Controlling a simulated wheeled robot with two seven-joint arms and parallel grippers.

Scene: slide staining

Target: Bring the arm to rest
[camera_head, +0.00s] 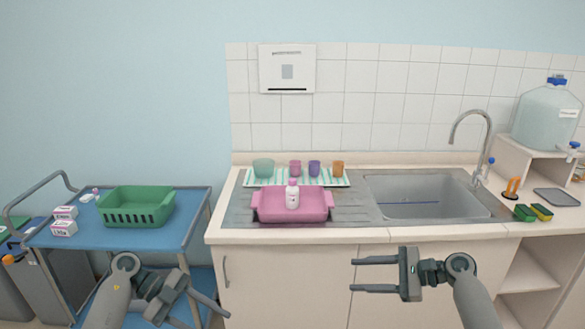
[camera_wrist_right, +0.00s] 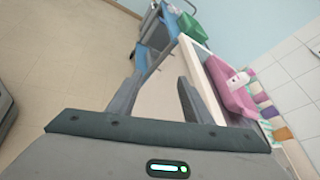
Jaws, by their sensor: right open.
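My right gripper (camera_head: 356,274) is open and empty in front of the counter's cabinet doors, its fingers pointing left. In the right wrist view its two fingers (camera_wrist_right: 160,84) stand apart with nothing between them. My left gripper (camera_head: 205,303) is at the lower left, in front of the blue cart, pointing down and right.
The counter edge (camera_head: 300,236) lies behind my right gripper. On it are a pink tray (camera_head: 275,214) with a white bottle (camera_head: 292,194), several cups on a striped mat, and a sink (camera_head: 420,205). A blue cart (camera_head: 85,238) holds a green basket (camera_head: 136,207).

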